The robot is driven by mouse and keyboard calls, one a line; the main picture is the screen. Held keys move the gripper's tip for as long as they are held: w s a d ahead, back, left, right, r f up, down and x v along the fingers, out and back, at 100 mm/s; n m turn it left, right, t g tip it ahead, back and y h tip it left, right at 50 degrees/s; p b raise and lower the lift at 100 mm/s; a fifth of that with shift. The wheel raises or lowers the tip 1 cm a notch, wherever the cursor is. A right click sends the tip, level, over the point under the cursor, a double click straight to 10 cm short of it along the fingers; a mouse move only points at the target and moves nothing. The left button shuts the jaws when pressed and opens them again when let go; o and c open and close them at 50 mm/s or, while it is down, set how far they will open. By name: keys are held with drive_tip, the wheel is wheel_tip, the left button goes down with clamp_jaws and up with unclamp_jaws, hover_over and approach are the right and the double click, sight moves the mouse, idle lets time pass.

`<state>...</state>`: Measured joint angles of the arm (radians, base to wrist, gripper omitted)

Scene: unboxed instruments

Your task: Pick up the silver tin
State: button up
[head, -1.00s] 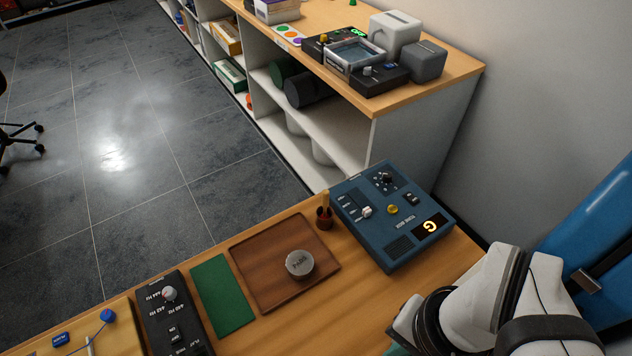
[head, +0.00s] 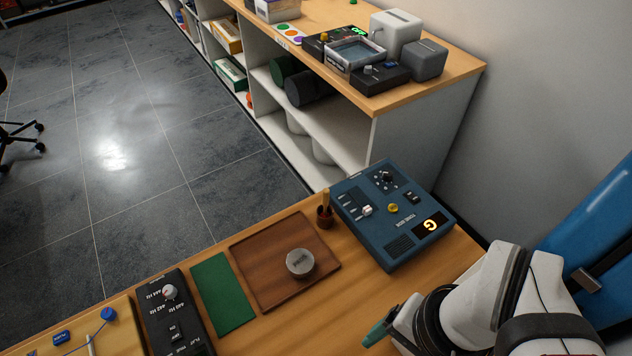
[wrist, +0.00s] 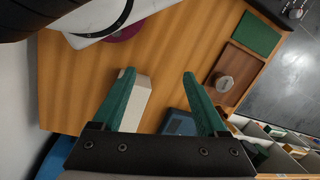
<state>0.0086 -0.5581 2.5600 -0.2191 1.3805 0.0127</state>
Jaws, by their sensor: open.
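The silver tin (head: 300,263) is a short round tin with a lettered lid. It stands upright on the brown wooden tray (head: 262,285), near its right side. In the wrist view the tin (wrist: 224,83) is right of my fingers, on the same tray. My gripper (wrist: 159,74) is open, with two green fingers wide apart and nothing held between them. In the head view a green finger of my gripper (head: 378,333) shows at the bottom, right of the tin and apart from it. The rest of the gripper is hidden there by my arm.
A blue tuner box (head: 393,215) stands behind and right of the tray, with a small brown pot (head: 325,217) beside it. A green mat (head: 222,294) and a black device (head: 174,315) lie left. Bare wood separates tray and gripper.

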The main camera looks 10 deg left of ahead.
drive_tip(key=o, duration=0.3)
drive_tip(key=shift+w, duration=0.1)
drive_tip(key=n+h, duration=0.3)
drive_tip(key=n, duration=1.6)
hover_over(300, 260)
drive_tip(key=a, duration=0.2)
wheel_tip(300, 260, down, 5)
drive_tip(key=f, duration=0.5)
drive_tip(key=d+f, duration=0.1)
drive_tip(key=f, duration=0.4)
drive_tip(key=d+f, duration=0.1)
drive_tip(key=f, duration=0.5)
